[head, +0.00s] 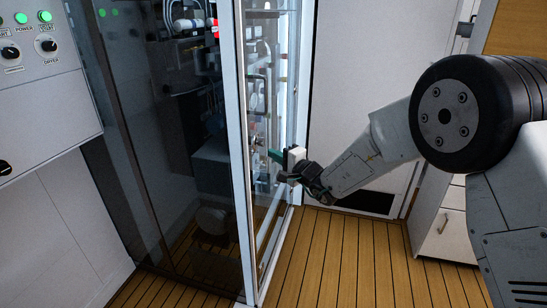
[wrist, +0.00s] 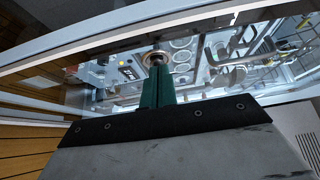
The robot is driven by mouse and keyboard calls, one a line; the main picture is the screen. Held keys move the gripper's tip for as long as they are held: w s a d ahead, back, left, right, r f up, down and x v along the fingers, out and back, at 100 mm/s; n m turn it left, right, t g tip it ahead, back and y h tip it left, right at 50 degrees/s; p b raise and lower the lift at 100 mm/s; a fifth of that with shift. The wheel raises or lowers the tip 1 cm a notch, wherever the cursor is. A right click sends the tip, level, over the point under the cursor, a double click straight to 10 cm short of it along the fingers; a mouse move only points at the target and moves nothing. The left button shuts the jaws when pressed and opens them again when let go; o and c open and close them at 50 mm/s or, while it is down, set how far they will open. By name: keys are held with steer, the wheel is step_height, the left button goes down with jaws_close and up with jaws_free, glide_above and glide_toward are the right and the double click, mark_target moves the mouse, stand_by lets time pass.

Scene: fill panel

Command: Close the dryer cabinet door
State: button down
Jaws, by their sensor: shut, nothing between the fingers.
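The dryer cabinet door appears to be the tall glass pane in a white frame (head: 236,150) at the centre of the head view. It stands at an angle beside the dark glass of the cabinet (head: 150,150). My gripper (head: 274,155) is at the right side of the framed glass, its green fingers shut and empty. In the wrist view the shut fingers (wrist: 157,85) point at the glass, close to a round copper-coloured part (wrist: 156,59). I cannot tell whether the tips touch anything. The white frame (wrist: 130,30) also crosses the wrist view.
A control panel (head: 40,80) with green lights is on the left. Pipes and fittings (wrist: 235,60) show through the glass. A white wall panel (head: 355,80) and a drawer unit (head: 447,235) stand at the right. The wooden floor (head: 345,255) in front is clear.

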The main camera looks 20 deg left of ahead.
steer(key=d, duration=0.4)
steer(key=s+n+g, duration=0.2)
steer(key=s+g, duration=0.6)
steer(key=s, duration=1.2)
steer(key=s+d+r+n+g+h, duration=0.45)
steer(key=s+d, duration=0.25)
steer(key=d, duration=0.3)
steer(key=s+d+r+t+h, duration=0.2)
steer(key=s+d+h, duration=0.2)
steer(key=d, duration=1)
steer(key=s+d+r+m+t+h, duration=0.1)
steer(key=s+d+h, duration=0.3)
steer(key=d, duration=1.1)
steer(key=s+d+r+m+t+h, duration=0.1)
steer(key=s+d+r+t+h, duration=0.3)
steer(key=d, duration=1.1)
steer(key=shift+s, duration=0.25)
